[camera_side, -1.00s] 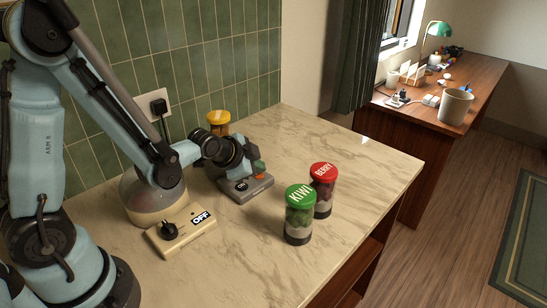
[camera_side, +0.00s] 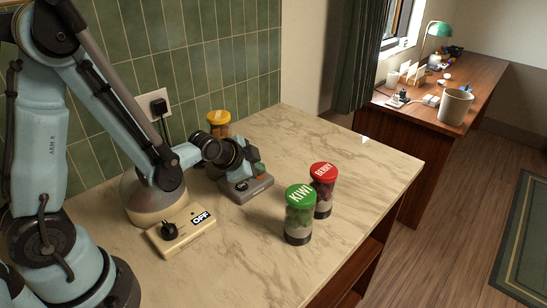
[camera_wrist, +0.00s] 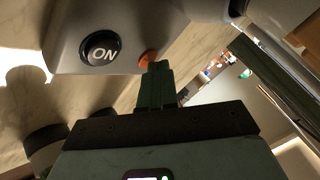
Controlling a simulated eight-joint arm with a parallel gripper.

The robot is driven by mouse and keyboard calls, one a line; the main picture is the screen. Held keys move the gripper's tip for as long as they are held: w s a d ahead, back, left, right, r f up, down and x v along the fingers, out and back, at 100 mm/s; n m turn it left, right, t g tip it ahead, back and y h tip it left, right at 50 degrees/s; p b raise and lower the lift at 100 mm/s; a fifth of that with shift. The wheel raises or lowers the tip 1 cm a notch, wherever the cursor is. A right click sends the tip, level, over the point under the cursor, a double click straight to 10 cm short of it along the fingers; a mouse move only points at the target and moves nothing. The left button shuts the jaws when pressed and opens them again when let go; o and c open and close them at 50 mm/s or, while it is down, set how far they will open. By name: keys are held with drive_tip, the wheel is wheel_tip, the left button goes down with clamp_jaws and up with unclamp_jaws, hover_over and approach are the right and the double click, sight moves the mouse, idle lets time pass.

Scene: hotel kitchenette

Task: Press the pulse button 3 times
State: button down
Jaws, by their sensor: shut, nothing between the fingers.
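A grey appliance base (camera_side: 246,192) stands on the counter near the tiled wall. In the wrist view the base (camera_wrist: 70,22) carries a round black ON control (camera_wrist: 100,48) and an orange button (camera_wrist: 147,58). The orange button is the likely pulse button; I can read no label on it. My gripper (camera_wrist: 155,70) is shut and empty, its tips right at the orange button's edge and partly covering it. I cannot tell whether they touch. In the side view my gripper (camera_side: 259,170) is low over the right end of the base, hiding much of that end.
A green-lidded KIWI jar (camera_side: 299,222) and a red-lidded BERRY jar (camera_side: 325,190) stand right of the base. A cream box (camera_side: 183,233) with a knob and OFF label is in front left. A yellow-lidded jar (camera_side: 219,117) stands behind. The right of the counter (camera_side: 375,165) is clear.

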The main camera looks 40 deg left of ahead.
drive_tip(key=shift+r, duration=0.75)
drive_tip(key=shift+r, duration=2.5)
idle(0.6)
drive_tip(key=shift+r, duration=1.9)
drive_tip(key=shift+f, duration=4.45)
drive_tip(key=shift+f, duration=0.1)
drive_tip(key=shift+f, duration=0.3)
